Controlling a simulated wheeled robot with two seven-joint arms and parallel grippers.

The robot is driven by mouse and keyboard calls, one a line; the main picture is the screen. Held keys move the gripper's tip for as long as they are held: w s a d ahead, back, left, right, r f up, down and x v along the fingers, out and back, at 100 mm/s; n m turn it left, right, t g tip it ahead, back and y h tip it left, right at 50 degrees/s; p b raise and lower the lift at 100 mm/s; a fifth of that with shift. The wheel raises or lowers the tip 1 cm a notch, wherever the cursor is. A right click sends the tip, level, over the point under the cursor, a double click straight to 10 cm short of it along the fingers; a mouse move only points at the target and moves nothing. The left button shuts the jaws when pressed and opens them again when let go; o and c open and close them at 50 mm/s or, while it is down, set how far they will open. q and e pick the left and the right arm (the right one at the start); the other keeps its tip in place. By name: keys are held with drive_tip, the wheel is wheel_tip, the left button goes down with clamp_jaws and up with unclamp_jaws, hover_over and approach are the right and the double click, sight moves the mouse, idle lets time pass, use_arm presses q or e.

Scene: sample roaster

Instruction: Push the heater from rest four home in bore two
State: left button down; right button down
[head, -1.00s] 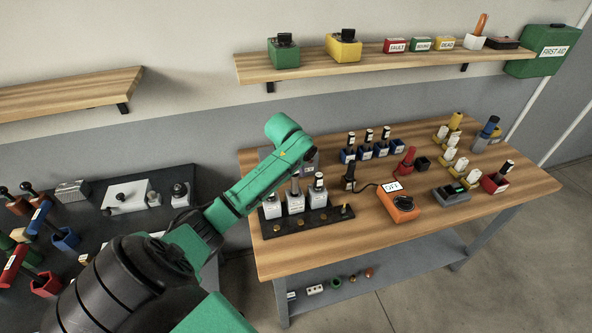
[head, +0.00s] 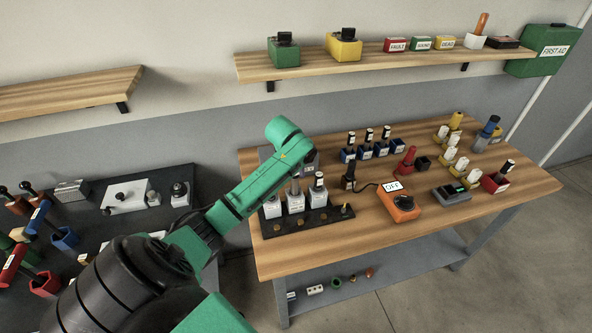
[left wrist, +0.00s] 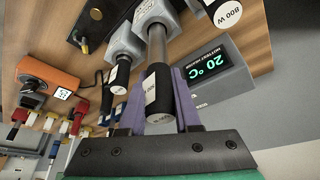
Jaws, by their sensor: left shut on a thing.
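My left gripper (left wrist: 158,78) is shut on a heater with a black, labelled cap (left wrist: 160,95). The heater's bare steel rod (left wrist: 156,44) reaches into the middle grey block (left wrist: 152,12), with a length of rod showing between block and cap. In the head view the middle block (head: 295,203) stands in a black base, and my left arm (head: 262,187) hides the fingers and cap. Block three (head: 317,199) holds a black-capped heater (head: 319,180). Another heater, marked 800 W (left wrist: 224,14), stands on the other side. My right gripper is out of view.
A temperature display (left wrist: 207,68) reads 20 °C close beside the held heater. A black probe (head: 349,179) and orange box marked OFF (head: 402,203) stand right of the blocks.

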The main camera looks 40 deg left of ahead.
sight(296, 184)
use_arm(q)
drive_tip(key=shift+f+b, duration=1.1)
drive_tip(key=shift+f, duration=1.85)
wheel_tip(296, 184, up, 3)
drive_tip(key=p, duration=0.3)
drive_tip(key=shift+f, duration=0.2)
drive_tip(key=shift+r, duration=2.2)
drive_tip(key=shift+f, duration=0.15)
